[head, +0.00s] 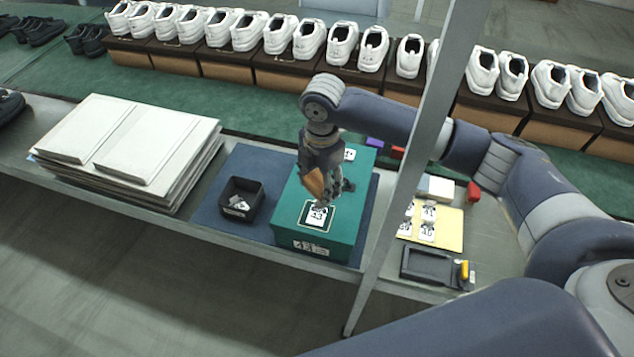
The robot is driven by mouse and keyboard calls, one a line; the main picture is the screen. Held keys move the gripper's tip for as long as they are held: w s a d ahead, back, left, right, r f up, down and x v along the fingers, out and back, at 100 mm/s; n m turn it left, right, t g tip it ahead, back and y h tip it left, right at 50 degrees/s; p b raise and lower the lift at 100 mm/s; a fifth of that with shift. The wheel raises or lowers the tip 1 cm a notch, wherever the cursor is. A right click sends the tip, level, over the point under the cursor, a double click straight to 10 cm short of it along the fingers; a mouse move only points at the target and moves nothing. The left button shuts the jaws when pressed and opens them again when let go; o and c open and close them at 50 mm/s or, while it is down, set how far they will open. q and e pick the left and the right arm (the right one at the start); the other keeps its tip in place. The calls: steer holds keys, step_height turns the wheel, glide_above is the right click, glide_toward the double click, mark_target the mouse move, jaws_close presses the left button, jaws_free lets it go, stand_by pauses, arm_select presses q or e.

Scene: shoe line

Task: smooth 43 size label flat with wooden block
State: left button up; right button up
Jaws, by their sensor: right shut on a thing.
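A green shoe box (285,226) stands on a blue mat on the bench. The white 43 size label (317,215) lies on its lid inside a printed frame. I cannot tell whether the label's edges are fully flat. My right gripper (323,188) is shut on the wooden block (314,183), holding it above the lid just behind the label. The fingers hide part of the block, and I cannot tell whether it touches the lid. Another 43 label (312,249) shows on the box's front side. My left gripper is not in view.
A black bin (241,202) stands left of the box on the blue mat (211,209). Stacked flat cartons (128,150) lie further left. A grey post (402,185) rises right of the box. Beyond it are a yellow label sheet (451,235) and a black tray (430,266).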

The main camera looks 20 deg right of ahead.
steer(key=n, duration=0.2)
steer(key=f+n+p, duration=0.1)
steer(key=shift+w+a, duration=0.1)
steer(key=shift+a, duration=0.15)
steer(key=n, duration=0.1)
steer(key=f+n, duration=0.1)
steer(key=n, duration=0.1)
steer(key=shift+a+f+p, duration=0.1)
steer(key=shift+f+p, duration=0.15)
steer(key=shift+p, duration=0.05)
steer(key=shift+f+n+b, duration=0.3)
steer(key=shift+f+b, duration=0.65)
steer(key=shift+b, duration=0.05)
steer(key=b, duration=0.5)
glide_above(317, 215)
step_height(317, 215, down, 4)
steer(key=shift+f, duration=0.1)
steer(key=shift+f, duration=0.95)
